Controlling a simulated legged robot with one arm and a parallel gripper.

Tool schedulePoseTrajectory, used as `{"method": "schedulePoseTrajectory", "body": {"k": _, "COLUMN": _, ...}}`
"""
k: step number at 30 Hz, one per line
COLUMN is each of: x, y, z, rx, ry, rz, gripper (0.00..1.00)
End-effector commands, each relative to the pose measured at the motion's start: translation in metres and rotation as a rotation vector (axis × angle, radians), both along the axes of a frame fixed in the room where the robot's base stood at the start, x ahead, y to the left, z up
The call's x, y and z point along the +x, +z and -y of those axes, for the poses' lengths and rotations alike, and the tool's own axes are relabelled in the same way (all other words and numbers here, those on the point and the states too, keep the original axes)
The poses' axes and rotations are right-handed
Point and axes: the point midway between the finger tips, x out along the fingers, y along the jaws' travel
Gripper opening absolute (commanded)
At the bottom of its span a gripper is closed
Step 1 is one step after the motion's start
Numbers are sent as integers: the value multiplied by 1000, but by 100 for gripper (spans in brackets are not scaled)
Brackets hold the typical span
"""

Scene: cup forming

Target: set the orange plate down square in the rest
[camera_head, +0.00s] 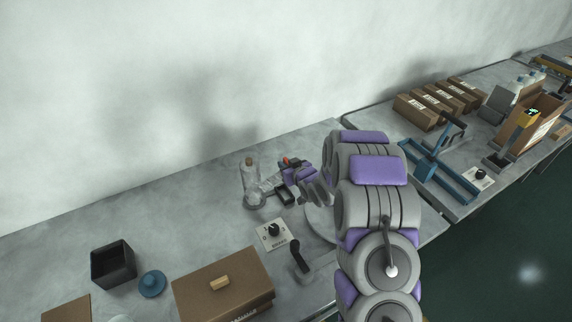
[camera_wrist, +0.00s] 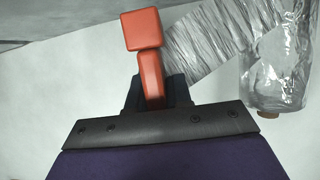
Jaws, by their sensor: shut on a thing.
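My gripper (camera_wrist: 152,98) is shut on an orange piece (camera_wrist: 150,75), which sticks up between the dark fingers with a wider orange block at its far end. In the head view a small bit of orange (camera_head: 286,161) shows at my gripper (camera_head: 287,180), just right of a clear film-like column. The piece is held above the pale bench. I cannot make out a rest for it in either view; my arm hides part of the bench.
A clear crinkled column (camera_head: 250,178) stands close left of my gripper; a crinkled clear strip (camera_wrist: 205,48) runs beside the orange piece. A knob panel (camera_head: 268,236), black lever (camera_head: 298,257), cardboard box (camera_head: 195,297) and black bin (camera_head: 113,280) stand nearer. The bench's left middle is clear.

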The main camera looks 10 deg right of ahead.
Motion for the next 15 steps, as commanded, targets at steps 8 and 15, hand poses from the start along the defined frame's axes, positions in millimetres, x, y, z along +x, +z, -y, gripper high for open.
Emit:
{"method": "schedulePoseTrajectory", "body": {"k": 8, "x": -1, "y": -21, "z": -4, "rx": -3, "ry": 2, "rz": -4, "gripper": 0}}
{"method": "schedulePoseTrajectory", "body": {"k": 15, "x": -1, "y": -37, "z": 5, "rx": 6, "ry": 0, "rz": -3, "gripper": 0}}
